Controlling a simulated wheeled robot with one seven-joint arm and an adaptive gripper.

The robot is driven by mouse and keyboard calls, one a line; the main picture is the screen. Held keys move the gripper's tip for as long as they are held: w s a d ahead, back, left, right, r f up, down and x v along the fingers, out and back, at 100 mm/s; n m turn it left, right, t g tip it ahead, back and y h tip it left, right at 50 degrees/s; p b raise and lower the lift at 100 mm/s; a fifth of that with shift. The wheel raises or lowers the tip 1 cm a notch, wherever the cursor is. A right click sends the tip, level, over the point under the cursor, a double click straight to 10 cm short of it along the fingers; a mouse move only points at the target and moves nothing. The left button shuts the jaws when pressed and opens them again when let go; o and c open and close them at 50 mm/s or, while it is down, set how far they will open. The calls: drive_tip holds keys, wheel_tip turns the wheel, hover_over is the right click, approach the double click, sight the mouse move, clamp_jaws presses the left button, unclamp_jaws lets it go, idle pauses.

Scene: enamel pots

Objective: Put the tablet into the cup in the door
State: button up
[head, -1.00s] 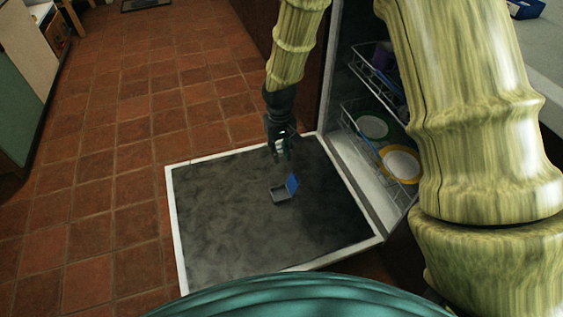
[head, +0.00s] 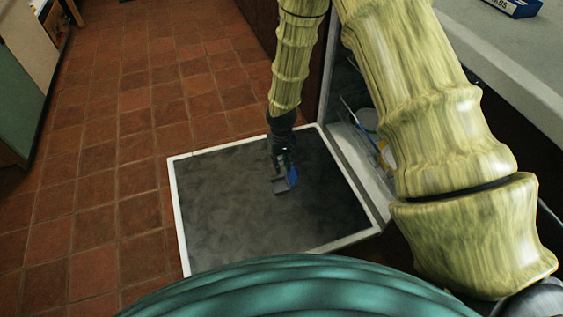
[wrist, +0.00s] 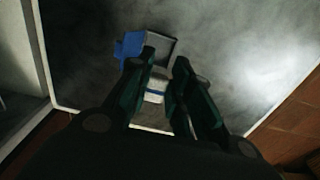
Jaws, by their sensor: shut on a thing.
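The detergent cup (head: 280,187) is a small grey open box set in the dark dishwasher door (head: 225,205), with its blue lid (head: 292,177) standing open. In the wrist view the cup (wrist: 160,46) lies just beyond my fingertips, with the blue lid (wrist: 130,46) to its left. My gripper (wrist: 165,57) is shut on a pale tablet (wrist: 155,90) with a blue band, seen between the fingers. In the head view my gripper (head: 281,168) is close by the cup and partly overlaps it. The tablet is too small to make out there. I cannot tell the exact gap to the cup.
The door lies open and flat with a white rim, clear around the cup. Dishwasher racks with plates (head: 367,119) stand at right, partly hidden by my arm. A counter (head: 530,60) with a blue box (head: 513,7) is at upper right. Red tile floor lies left.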

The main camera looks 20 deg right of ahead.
drive_tip(key=shift+f+b, duration=4.25)
drive_tip(key=shift+f, duration=2.45)
